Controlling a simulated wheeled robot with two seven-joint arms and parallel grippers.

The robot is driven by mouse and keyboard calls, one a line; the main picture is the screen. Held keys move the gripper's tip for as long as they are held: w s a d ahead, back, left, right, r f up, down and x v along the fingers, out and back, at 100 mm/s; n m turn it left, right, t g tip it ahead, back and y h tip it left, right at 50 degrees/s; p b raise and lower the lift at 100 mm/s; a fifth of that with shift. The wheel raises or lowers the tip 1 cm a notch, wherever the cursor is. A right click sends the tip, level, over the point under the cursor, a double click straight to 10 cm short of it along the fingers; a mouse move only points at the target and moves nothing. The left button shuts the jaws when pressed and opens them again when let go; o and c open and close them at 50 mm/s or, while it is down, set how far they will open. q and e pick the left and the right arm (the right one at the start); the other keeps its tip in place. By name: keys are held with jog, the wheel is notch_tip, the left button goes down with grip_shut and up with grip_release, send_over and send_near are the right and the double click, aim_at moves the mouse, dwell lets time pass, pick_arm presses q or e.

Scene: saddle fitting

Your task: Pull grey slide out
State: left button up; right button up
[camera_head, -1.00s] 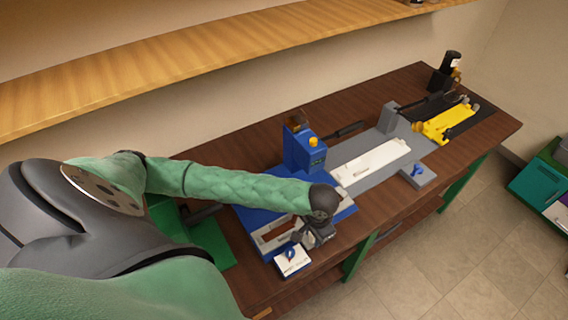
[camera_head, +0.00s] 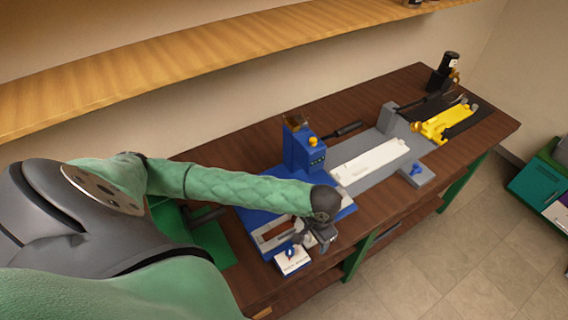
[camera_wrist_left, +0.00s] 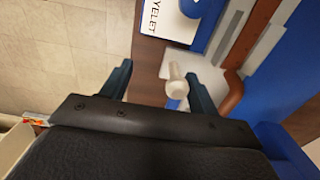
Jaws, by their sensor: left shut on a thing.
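The grey slide (camera_wrist_left: 190,65) lies in the near side of the blue machine (camera_head: 330,212), with a pale round knob (camera_wrist_left: 177,86) sticking out towards my gripper. My left gripper (camera_head: 322,240) is at the machine's front right corner. The knob lies close against the right finger. In the head view my wrist and fingers hide the knob and part of the slide. My right gripper is not in view.
A grey fixture with a white strip (camera_head: 372,165) and a yellow fixture (camera_head: 448,122) stand to the right. Bare wood shows between the blue machine and the front edge.

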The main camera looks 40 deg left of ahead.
pick_arm(q)
jog(key=shift+o, duration=0.7)
jog(key=shift+s+d+r, duration=0.1)
jog(key=shift+d+r, duration=0.05)
jog(key=shift+r, duration=0.5)
jog(key=shift+d+r, duration=0.15)
jog(key=shift+r, duration=0.5)
jog(key=shift+w+a+r, duration=0.1)
jog(key=shift+w+r, duration=0.15)
jog(key=shift+r, duration=0.25)
jog(key=shift+c, duration=0.6)
jog(key=shift+r, duration=0.25)
jog(key=shift+c, duration=1)
jog(key=shift+a+r, duration=0.1)
jog(key=shift+r, duration=0.6)
jog(key=shift+s, duration=0.1)
